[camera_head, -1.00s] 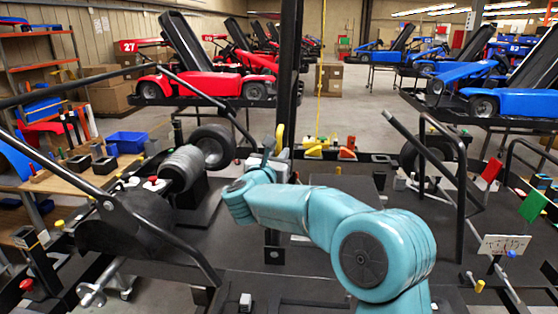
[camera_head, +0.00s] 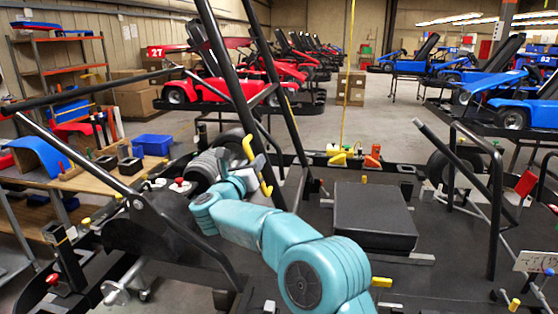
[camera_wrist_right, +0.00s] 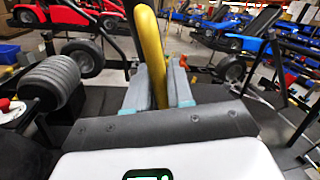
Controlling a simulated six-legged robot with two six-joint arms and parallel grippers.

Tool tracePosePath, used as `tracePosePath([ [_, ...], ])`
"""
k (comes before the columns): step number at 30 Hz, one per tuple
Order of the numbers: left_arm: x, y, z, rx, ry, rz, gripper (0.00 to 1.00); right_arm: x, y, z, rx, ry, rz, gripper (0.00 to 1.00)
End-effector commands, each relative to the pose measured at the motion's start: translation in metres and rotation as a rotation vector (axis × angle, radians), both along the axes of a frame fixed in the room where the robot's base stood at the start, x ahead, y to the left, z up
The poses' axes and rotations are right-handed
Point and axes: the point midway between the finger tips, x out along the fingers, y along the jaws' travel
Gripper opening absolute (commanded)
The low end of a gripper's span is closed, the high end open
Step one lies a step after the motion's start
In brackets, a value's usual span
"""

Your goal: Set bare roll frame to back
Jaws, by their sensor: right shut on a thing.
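The roll frame (camera_head: 228,83) is made of bare black tubes with a crossbar between them. It stands tilted in the head view, its tubes leaning toward the upper left. A yellow handle (camera_head: 266,187) is at its lower part. My right gripper (camera_head: 248,172) is at this handle. In the right wrist view the yellow handle (camera_wrist_right: 151,42) rises between the two fingers of my right gripper (camera_wrist_right: 158,88), which are shut on it. The foot of the roll frame is partly hidden behind my right arm. My left gripper is not in view.
A black pad (camera_head: 375,218) lies on the dark kart floor to the right. A grey ribbed cylinder (camera_head: 207,165) is close on the left. A black lever arm (camera_head: 150,215) stands in the left foreground. Black tube rails (camera_head: 490,205) stand at the right.

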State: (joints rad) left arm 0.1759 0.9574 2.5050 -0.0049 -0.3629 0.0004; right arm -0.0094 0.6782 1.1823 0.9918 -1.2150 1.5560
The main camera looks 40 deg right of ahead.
Motion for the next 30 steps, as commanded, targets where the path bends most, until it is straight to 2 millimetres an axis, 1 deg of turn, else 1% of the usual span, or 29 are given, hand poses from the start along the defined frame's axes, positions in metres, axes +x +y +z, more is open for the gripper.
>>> tracePosePath([
  [1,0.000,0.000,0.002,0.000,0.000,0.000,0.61,0.009,0.007,-0.005,-0.013,0.019,-0.003,0.00],
  [3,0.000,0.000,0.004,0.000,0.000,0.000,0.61,0.019,0.014,-0.010,-0.037,0.048,-0.006,0.00],
  [6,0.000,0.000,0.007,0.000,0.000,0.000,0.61,0.029,0.022,-0.015,-0.063,0.079,-0.011,0.00],
  [12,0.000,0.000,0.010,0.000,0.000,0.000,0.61,0.042,0.032,-0.022,-0.097,0.117,-0.017,0.00],
  [18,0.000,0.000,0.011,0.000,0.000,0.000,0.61,0.046,0.036,-0.026,-0.111,0.134,-0.015,0.00],
  [28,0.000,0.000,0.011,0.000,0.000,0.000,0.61,0.048,0.039,-0.028,-0.112,0.139,-0.006,0.00],
  [29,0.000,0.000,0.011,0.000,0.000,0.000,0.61,0.048,0.039,-0.028,-0.112,0.139,-0.006,0.31],
  [30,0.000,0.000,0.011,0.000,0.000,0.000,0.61,0.048,0.039,-0.028,-0.112,0.139,-0.006,0.38],
])
